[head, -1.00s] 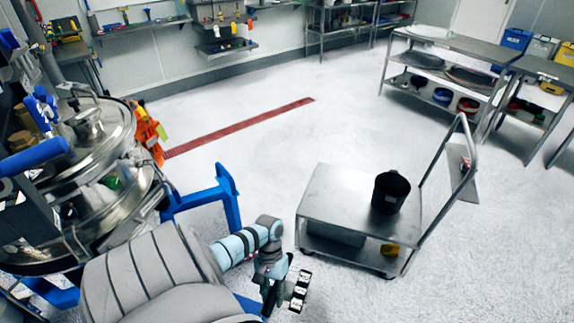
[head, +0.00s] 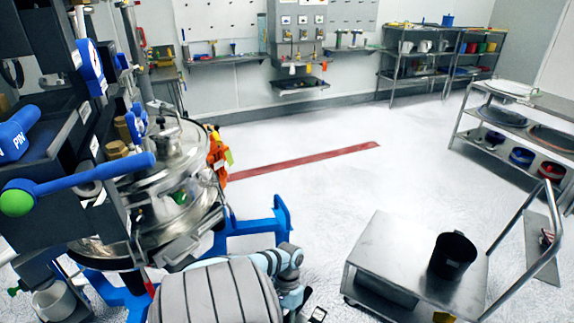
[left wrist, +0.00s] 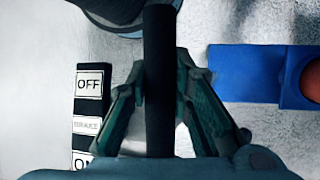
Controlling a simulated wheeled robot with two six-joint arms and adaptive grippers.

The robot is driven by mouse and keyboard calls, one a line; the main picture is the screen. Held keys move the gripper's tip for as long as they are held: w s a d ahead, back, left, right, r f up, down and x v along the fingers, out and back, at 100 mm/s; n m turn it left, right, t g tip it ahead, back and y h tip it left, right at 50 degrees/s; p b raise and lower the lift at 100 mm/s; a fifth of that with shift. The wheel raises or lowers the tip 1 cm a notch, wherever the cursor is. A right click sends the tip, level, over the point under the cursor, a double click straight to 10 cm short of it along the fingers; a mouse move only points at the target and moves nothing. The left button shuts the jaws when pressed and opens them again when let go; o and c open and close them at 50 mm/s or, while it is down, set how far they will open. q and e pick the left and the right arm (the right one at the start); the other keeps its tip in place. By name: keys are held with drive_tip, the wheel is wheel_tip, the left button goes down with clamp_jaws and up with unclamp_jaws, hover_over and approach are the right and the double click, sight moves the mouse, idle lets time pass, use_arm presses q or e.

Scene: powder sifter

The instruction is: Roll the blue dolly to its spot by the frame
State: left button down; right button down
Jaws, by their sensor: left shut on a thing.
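The blue dolly (head: 283,222) shows as low blue bars at lower left centre in the head view, beneath the round steel sifter. A blue part of it (left wrist: 245,72) lies right of my gripper in the left wrist view. My left gripper (left wrist: 160,76) is shut on an upright black handle bar (left wrist: 158,125). A black brake plate (left wrist: 88,108) marked OFF, BRAKE and ON is left of the bar. In the head view my left gripper is at the bottom edge, mostly hidden. The dark frame (head: 40,160) stands at far left. My right gripper is out of view.
A steel sifter vessel (head: 165,185) stands by the frame, with an orange item (head: 216,150) behind it. A steel cart (head: 385,250) carrying a black bucket (head: 453,256) stands at right. A red floor strip (head: 305,161) crosses open white floor. Shelves line the back.

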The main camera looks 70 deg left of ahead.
use_arm(q)
drive_tip(key=s+a+b, duration=0.9)
drive_tip(key=s+a, duration=0.2)
drive_tip(key=a, duration=0.4)
drive_tip(key=c, duration=1.3)
unclamp_jaws()
drive_tip(key=shift+a, duration=0.15)
drive_tip(key=shift+c, duration=0.2)
drive_tip(key=v, duration=1.2)
